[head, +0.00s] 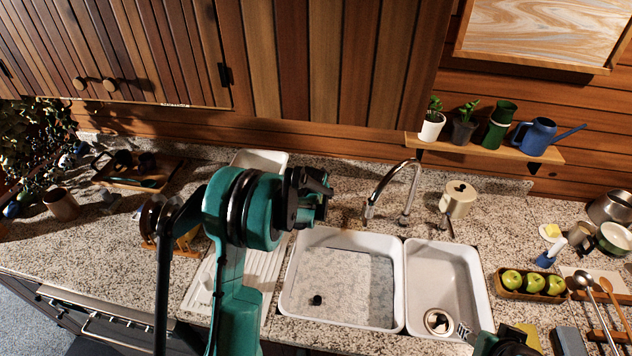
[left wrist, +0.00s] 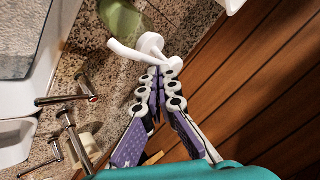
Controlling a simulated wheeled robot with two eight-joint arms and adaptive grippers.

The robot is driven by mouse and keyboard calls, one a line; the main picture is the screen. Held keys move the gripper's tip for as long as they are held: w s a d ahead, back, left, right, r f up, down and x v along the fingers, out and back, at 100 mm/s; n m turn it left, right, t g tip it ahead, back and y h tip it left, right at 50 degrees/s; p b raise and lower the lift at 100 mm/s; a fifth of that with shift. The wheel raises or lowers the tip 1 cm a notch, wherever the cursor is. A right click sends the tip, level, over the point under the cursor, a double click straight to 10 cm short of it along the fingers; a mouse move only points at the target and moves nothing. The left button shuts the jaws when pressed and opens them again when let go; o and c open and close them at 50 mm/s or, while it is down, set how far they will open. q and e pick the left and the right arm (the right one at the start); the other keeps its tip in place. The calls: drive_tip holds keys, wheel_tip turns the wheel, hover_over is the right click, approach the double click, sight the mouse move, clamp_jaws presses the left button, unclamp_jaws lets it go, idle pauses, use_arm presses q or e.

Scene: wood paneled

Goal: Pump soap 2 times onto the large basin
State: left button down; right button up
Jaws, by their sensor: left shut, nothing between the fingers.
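A green soap bottle (left wrist: 122,18) with a white pump head (left wrist: 150,44) and spout shows in the left wrist view. The spout points toward the picture's left. In the head view the bottle is hidden behind my left arm. My left gripper (head: 320,196) is shut and empty behind the large basin. Its fingertips (left wrist: 163,72) are right by the pump head; I cannot tell if they touch. My right gripper (head: 508,342) is cut off at the bottom edge.
A chrome faucet (head: 411,187) arches behind the basins. A smaller basin (head: 447,265) adjoins on the right, with a beige mug (head: 460,198) behind it. A tray of green apples (head: 533,283) stands further right. A wooden wall rises behind the counter.

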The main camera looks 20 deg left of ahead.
use_arm(q)
drive_tip(key=shift+f+b, duration=0.9)
drive_tip(key=shift+f, duration=0.15)
drive_tip(key=shift+r, duration=0.2)
drive_tip(key=shift+r+p, duration=0.85)
drive_tip(key=shift+r, duration=0.45)
wheel_tip(320, 180, up, 7)
drive_tip(key=p, duration=0.3)
drive_tip(key=shift+p, duration=0.4)
